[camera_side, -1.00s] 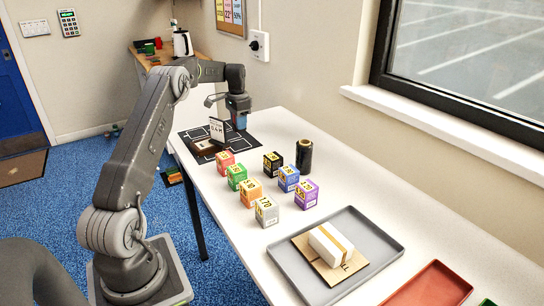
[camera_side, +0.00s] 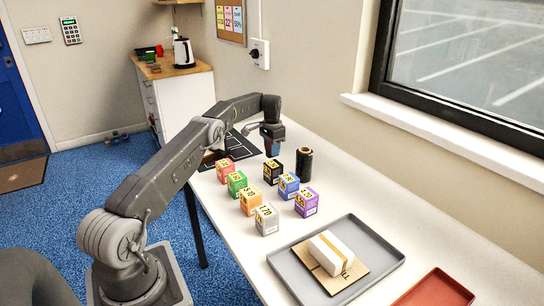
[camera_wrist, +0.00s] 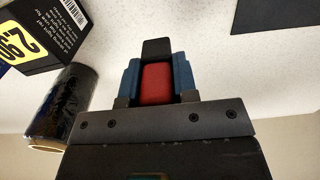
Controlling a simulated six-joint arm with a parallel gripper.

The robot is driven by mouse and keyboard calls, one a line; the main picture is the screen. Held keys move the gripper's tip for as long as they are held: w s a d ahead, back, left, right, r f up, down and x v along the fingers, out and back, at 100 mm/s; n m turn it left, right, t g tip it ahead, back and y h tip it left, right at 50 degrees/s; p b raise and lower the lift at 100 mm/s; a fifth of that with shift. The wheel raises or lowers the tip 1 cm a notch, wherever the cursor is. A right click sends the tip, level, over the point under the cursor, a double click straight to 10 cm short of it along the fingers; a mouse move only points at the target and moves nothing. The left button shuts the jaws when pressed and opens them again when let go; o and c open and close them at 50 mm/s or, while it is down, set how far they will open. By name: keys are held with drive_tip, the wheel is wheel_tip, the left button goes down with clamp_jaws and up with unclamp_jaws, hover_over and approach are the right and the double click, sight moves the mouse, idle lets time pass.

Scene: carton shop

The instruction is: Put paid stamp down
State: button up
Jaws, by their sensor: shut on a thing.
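My gripper (camera_side: 272,149) is over the white table, beside the black roll and behind the black box. The wrist view shows its blue fingers (camera_wrist: 157,70) shut on the paid stamp, a red piece (camera_wrist: 156,85) with a black end (camera_wrist: 157,48) beyond the fingertips. The stamp's printing face is hidden and the stamp cannot be made out in the side view. I cannot tell whether its black end touches the table. The black mat with white lines (camera_side: 243,145) lies behind, partly covered by my arm; its corner also shows in the wrist view (camera_wrist: 270,14).
The black box (camera_side: 272,172) and black roll (camera_side: 304,167) are close to my gripper. Several numbered boxes, including a red one (camera_side: 225,171) and a purple one (camera_side: 306,203), stand nearer the camera. A grey tray (camera_side: 371,238) holds a white carton (camera_side: 325,252); a red tray (camera_side: 437,289) is front right.

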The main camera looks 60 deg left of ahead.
drive_tip(key=shift+f, duration=1.6)
drive_tip(key=shift+f, duration=0.2)
drive_tip(key=o, duration=0.9)
drive_tip(key=shift+o, duration=0.2)
drive_tip(key=shift+r, duration=0.1)
